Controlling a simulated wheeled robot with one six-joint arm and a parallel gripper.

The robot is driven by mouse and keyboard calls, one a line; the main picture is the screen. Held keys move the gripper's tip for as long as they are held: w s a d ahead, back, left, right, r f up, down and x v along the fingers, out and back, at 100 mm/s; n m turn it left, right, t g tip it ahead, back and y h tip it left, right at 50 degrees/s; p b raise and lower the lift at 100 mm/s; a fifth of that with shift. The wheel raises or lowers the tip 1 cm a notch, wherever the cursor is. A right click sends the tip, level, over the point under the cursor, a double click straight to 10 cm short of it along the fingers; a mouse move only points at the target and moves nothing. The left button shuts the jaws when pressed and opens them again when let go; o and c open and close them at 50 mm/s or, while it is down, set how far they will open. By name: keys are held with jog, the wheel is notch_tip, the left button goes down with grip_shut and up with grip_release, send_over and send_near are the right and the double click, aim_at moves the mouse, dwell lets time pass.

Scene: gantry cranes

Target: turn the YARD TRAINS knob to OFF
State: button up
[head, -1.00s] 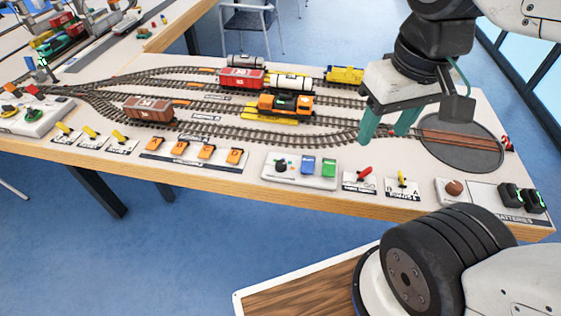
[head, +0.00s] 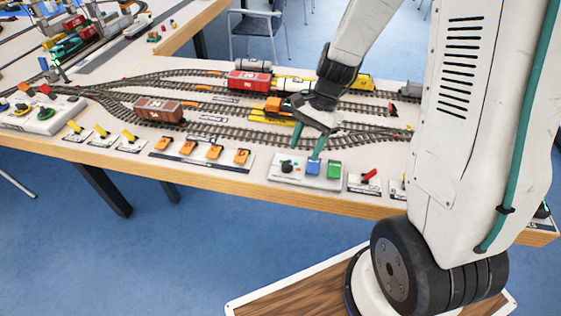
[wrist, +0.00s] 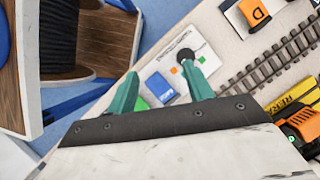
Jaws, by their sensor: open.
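A black knob (head: 287,166) sits at the left end of a white control box that also carries a blue button (head: 313,167) and a green button (head: 334,169). Its lettering is too small to read, so I cannot confirm it is the YARD TRAINS knob. The knob also shows in the wrist view (wrist: 185,55), with orange and green marks beside it. My gripper (head: 306,150) is open and empty above the box. In the wrist view my gripper (wrist: 160,68) has the knob just beyond its right fingertip. The fingers are apart from the knob.
Orange levers (head: 214,152) stand left of the box and a red lever (head: 369,175) stands right of it. Tracks run behind with a brown wagon (head: 158,109) and a red wagon (head: 249,80).

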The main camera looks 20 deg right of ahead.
aim_at(287, 163)
jog(key=w+a+f+m, duration=0.1)
jog(key=f, duration=0.1)
jog(key=w+a+f+m+t, duration=0.1)
jog(key=f, duration=0.2)
jog(key=w+a+f+m, duration=0.1)
jog(key=f, duration=0.2)
jog(key=shift+w+a+m, duration=0.15)
jog(key=shift+w+m, duration=0.05)
jog(key=shift+m, duration=0.1)
jog(key=shift+c, duration=0.2)
